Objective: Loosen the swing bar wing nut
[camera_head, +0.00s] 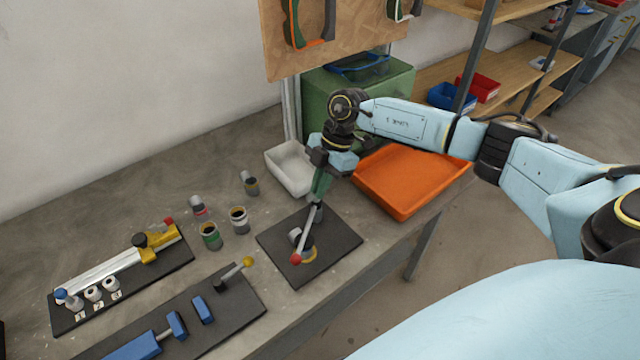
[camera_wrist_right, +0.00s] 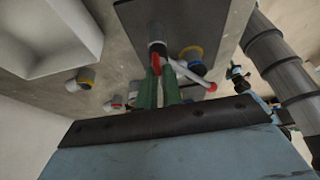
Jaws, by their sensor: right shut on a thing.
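The swing bar (camera_head: 306,233) is a thin grey bar with a red ball end, over a dark base plate (camera_head: 342,240). In the right wrist view the swing bar (camera_wrist_right: 192,77) slants away from the fingertips to its red tip. My right gripper (camera_head: 319,196) reaches down to the bar's upper end, its green fingers shut. In the right wrist view, its fingertips (camera_wrist_right: 163,78) meet beside a small red part and the bar. The wing nut is not clear in either view; the fingers mostly hide what they hold. My left gripper is out of view.
An orange tray (camera_head: 408,181) and a white bin (camera_head: 288,169) stand behind the plate. A yellow clamp fixture (camera_head: 155,245) and a blue one (camera_head: 140,347) lie at the left and front.

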